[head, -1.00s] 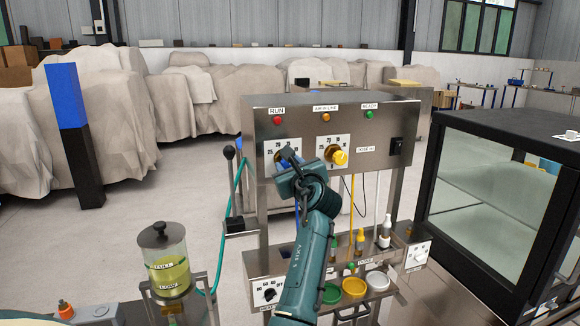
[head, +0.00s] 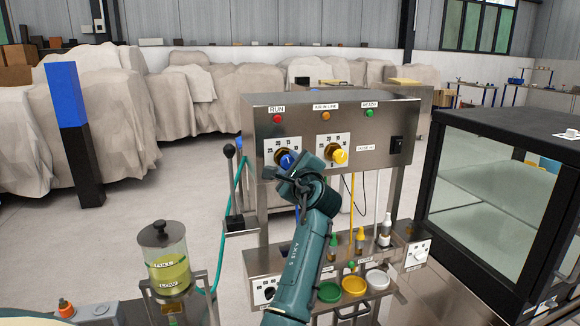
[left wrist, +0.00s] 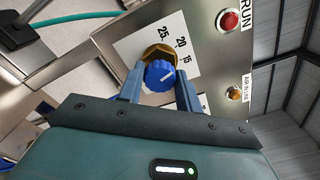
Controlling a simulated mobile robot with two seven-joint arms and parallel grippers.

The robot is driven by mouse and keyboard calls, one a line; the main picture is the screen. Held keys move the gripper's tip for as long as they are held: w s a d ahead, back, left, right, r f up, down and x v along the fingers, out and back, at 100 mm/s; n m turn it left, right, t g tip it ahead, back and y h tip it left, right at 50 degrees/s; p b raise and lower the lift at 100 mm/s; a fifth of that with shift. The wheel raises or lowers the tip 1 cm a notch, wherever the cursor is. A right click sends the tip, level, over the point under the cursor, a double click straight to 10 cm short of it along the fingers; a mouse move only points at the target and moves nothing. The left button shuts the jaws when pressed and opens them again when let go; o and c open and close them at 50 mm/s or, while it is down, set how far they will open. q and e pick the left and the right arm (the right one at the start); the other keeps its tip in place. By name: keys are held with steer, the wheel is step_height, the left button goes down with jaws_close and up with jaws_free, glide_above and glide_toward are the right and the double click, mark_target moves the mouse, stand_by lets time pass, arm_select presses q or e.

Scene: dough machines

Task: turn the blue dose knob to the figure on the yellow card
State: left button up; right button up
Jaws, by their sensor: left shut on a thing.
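The blue dose knob (head: 287,159) sits on a white dial plate (head: 270,144) on the left of the steel panel. My left gripper (head: 291,170) is at the knob from below. In the left wrist view, the fingers (left wrist: 159,84) lie on either side of the blue knob (left wrist: 160,75), shut on it. The dial plate (left wrist: 140,48) there shows 25, 20 and 15. The knob's white mark appears to point towards the 20-to-15 side. I cannot make out a yellow card with a figure. My right gripper is out of view.
A yellow knob (head: 340,156) with its own dial is to the right on the panel. Red (head: 278,119), orange (head: 326,115) and green (head: 369,114) lamps are above. A black-knobbed lever (head: 229,151) stands to the left. Bottles and coloured bowls (head: 329,292) are below.

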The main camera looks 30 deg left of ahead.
arm_select(q)
steer(key=shift+f+n+b, duration=0.15)
steer(key=shift+n+b, duration=0.15)
steer(key=shift+n, duration=0.7)
steer(key=shift+n+b, duration=0.35)
steer(key=shift+n, duration=0.55)
steer(key=shift+n+b, duration=0.55)
steer(key=shift+n, duration=1.25)
steer(key=shift+n+b, duration=0.45)
steer(key=shift+n, duration=0.05)
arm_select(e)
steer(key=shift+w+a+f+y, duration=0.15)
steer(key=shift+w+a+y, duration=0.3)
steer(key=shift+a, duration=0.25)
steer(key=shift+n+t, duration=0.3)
arm_select(q)
steer(key=o, duration=1)
